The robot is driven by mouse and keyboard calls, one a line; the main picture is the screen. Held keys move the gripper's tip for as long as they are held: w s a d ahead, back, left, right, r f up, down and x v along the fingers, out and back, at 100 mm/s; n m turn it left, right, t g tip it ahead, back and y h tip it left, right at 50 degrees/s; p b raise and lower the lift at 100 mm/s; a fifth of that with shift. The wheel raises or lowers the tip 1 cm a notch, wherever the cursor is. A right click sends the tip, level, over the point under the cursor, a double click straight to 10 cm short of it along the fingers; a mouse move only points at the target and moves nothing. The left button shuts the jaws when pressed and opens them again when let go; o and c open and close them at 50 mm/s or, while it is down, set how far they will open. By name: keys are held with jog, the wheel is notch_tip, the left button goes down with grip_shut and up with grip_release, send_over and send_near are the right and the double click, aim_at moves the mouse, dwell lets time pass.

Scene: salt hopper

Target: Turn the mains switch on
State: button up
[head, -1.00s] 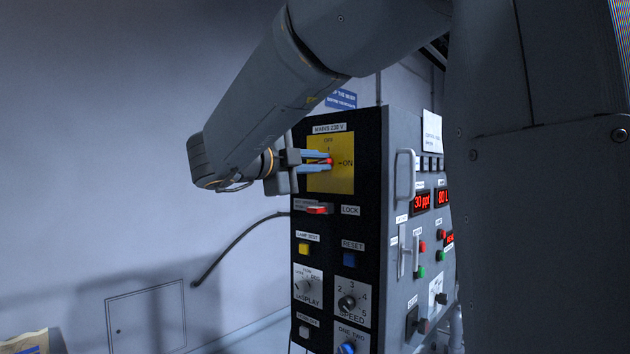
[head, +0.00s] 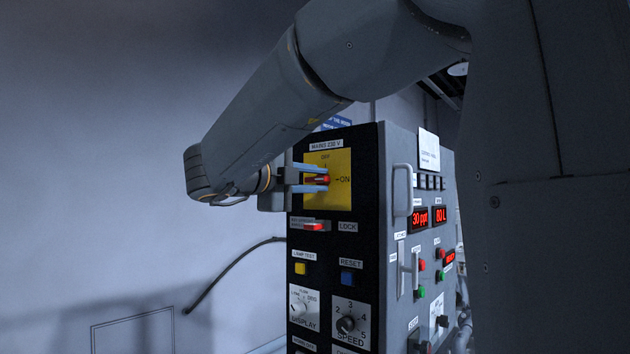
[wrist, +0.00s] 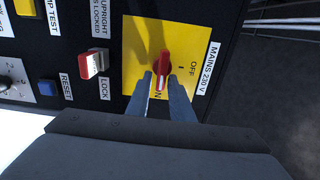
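The mains switch is a red knob (head: 318,179) on a yellow plate (head: 341,200) marked OFF at the top and ON at the right. The knob lies level, along the line to ON. In the wrist view the red knob (wrist: 163,68) points along the line to the partly hidden ON mark. My gripper (head: 326,179) has one finger above the knob and one below it. In the wrist view my gripper (wrist: 160,80) straddles the knob's end, with gaps showing beside it. The fingers look open around it, not clamped.
A red lock lever (head: 315,226) is just below the plate. Yellow and blue (head: 347,277) buttons and a speed dial (head: 346,324) are lower on the black panel. A handle (head: 402,190) sticks out from the cabinet's grey side. The wall side at left is free.

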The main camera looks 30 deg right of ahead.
jog(key=shift+o, duration=0.7)
jog(key=b+v, duration=0.1)
jog(key=v, duration=0.7)
